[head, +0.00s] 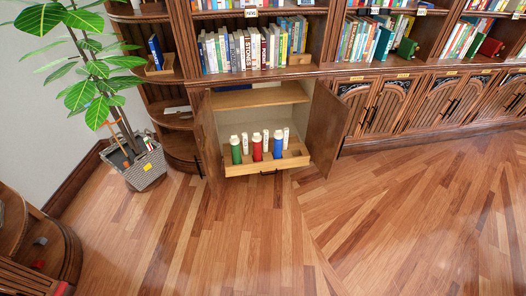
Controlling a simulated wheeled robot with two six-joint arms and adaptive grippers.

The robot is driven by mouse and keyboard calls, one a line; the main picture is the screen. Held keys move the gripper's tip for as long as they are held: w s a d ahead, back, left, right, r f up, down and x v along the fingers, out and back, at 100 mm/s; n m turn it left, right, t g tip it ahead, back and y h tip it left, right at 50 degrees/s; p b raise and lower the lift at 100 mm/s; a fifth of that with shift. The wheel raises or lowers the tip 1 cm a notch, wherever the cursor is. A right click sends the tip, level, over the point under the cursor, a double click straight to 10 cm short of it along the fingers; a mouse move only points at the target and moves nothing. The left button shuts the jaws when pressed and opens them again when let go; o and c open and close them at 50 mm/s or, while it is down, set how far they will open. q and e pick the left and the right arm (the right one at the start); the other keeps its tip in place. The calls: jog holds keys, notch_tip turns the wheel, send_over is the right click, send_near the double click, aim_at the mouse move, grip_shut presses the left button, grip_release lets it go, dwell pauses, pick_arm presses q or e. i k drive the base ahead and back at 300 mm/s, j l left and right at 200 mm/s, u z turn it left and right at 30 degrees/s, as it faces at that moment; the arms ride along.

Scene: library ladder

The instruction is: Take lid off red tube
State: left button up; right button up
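The red tube (257,149) stands upright in a pulled-out wooden drawer (238,170) of the open cabinet, between a green tube (235,151) and a blue tube (278,147). A pale lid (257,137) tops the red tube. The green and blue tubes have pale tops too. Several slim white items (266,140) stand behind and between the tubes; their details are too small to tell. Neither of my grippers shows in the head view.
The left cabinet door (207,142) and right door (325,125) stand open on both sides of the drawer. A potted plant in a woven basket (146,168) is at the left. Bookshelves line the back. The wooden floor (270,240) in front is clear.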

aim_at(256, 137)
jog(key=i, duration=1.4)
